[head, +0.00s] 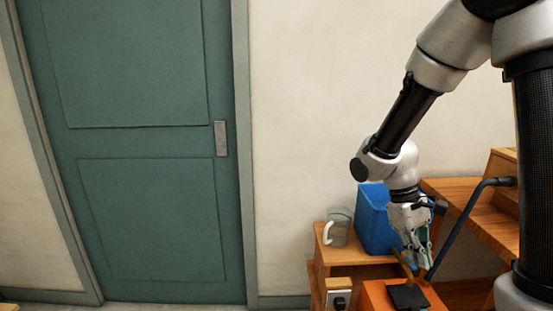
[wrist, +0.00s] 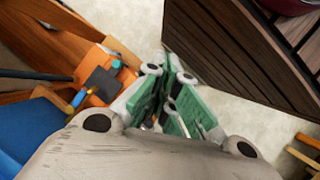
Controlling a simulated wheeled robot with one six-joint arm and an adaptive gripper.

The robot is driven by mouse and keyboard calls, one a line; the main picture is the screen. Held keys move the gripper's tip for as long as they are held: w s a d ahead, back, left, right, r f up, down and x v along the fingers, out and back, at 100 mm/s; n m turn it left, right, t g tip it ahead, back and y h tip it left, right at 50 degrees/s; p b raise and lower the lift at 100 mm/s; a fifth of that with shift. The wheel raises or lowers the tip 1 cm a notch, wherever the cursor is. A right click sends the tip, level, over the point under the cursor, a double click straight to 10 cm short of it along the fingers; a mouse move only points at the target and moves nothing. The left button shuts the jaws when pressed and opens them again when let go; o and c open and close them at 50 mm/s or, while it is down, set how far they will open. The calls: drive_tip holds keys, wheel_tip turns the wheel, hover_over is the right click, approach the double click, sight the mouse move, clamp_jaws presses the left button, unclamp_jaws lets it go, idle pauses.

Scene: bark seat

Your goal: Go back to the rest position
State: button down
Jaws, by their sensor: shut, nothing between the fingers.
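My gripper (head: 424,262) hangs from my arm at the lower right of the head view, in front of the blue bin and above an orange surface. In the wrist view my gripper (wrist: 172,108) shows its green-sided fingers drawn together, with nothing held between them. The tips point toward the pale floor, beside a dark slatted surface.
A blue bin (head: 374,222) and a clear mug (head: 338,228) stand on a small wooden shelf (head: 322,254). A black square (head: 408,297) lies on an orange surface (head: 373,296). A wooden desk (head: 462,205) is at right. A green door (head: 140,150) fills the left.

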drive_tip(key=s+d+r+m+t+y, duration=0.1)
drive_tip(key=s+r+t, duration=0.3)
drive_tip(key=r, duration=0.4)
drive_tip(key=s+d+r+m+t+y, duration=0.2)
drive_tip(key=s+r+m+t, duration=0.2)
drive_tip(key=r, duration=0.5)
drive_tip(key=shift+s+d+r, duration=0.2)
drive_tip(key=shift+s+d, duration=0.05)
drive_tip(key=shift+s, duration=0.45)
